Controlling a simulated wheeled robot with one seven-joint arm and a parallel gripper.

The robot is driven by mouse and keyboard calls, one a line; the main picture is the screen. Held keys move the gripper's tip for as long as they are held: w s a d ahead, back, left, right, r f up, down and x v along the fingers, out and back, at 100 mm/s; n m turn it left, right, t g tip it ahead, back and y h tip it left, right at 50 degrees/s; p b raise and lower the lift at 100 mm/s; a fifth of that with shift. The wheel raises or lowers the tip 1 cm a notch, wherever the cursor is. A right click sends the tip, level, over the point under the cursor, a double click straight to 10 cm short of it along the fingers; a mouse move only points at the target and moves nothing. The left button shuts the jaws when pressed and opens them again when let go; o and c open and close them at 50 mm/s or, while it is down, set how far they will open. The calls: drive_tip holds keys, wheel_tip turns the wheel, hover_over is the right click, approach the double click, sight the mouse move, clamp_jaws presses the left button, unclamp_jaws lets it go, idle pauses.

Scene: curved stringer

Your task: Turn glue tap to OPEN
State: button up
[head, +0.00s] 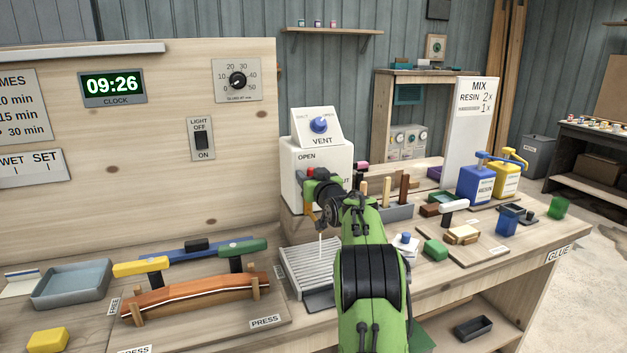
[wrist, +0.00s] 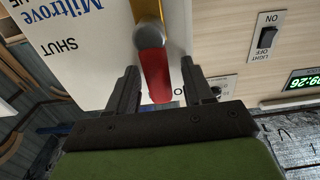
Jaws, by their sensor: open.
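The glue tap's red lever (wrist: 153,75) runs down from a grey round pivot (wrist: 146,12) in the wrist view, which looks upside down. It lies between the fingers of my gripper (wrist: 160,82), which are open on either side of it with a gap visible. The tap is on a white glue box (head: 318,160). My arm hides most of the tap in the head view.
A VENT dial (head: 319,125) sits on top of the box. A ribbed drip grate (head: 308,268) is below. A clamped curved wooden stringer (head: 200,292) lies left. Tool block (head: 398,212), blue and yellow pump bottles (head: 476,184) and small blocks crowd the bench to the right.

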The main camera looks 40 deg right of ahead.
drive_tip(key=b+v, duration=0.1)
drive_tip(key=v, duration=1.4)
drive_tip(key=shift+s+b, duration=0.3)
drive_tip(key=shift+a, duration=0.1)
